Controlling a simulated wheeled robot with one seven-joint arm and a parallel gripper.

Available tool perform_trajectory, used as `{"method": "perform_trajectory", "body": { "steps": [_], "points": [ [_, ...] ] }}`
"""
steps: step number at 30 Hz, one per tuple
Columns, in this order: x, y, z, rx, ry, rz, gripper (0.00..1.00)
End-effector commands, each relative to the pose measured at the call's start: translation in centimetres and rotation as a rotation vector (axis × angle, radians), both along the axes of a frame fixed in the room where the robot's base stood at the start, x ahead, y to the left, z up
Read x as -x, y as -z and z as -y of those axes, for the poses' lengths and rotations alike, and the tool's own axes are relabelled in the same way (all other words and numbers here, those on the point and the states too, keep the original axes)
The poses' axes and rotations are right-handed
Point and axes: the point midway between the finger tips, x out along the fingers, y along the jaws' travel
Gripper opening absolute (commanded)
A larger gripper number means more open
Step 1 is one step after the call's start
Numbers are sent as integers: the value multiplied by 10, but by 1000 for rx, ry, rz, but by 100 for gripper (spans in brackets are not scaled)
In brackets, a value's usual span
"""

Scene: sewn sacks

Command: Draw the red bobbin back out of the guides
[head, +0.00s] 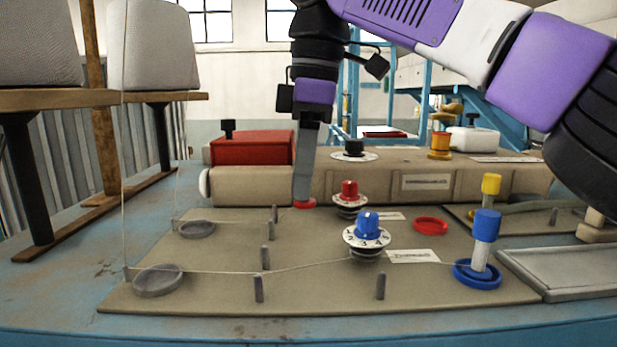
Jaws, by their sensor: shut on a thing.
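My gripper (303,198) points straight down over the back part of the beige board (215,293). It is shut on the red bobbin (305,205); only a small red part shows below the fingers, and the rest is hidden. The bobbin is just left of and behind a dial with a red knob (349,190). Several grey guide pegs (266,257) stand upright on the board. An empty red ring (431,227) lies at the right. A thin thread rises from the back grey ring (197,229); its path to the red bobbin is unclear.
A blue bobbin (487,226) stands in a blue ring (477,275), its thread crossing the board past a blue-knob dial (368,226). A yellow bobbin (491,184) stands behind it. A beige beam (380,178) and red box (252,148) lie behind. A grey tray (560,270) is at right.

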Motion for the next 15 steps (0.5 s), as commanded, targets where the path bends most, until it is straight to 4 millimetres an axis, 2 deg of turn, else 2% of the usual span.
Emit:
{"method": "perform_trajectory", "body": {
  "steps": [15],
  "points": [
    [-5,-9,-11,0,868,0,0]
  ]
}}
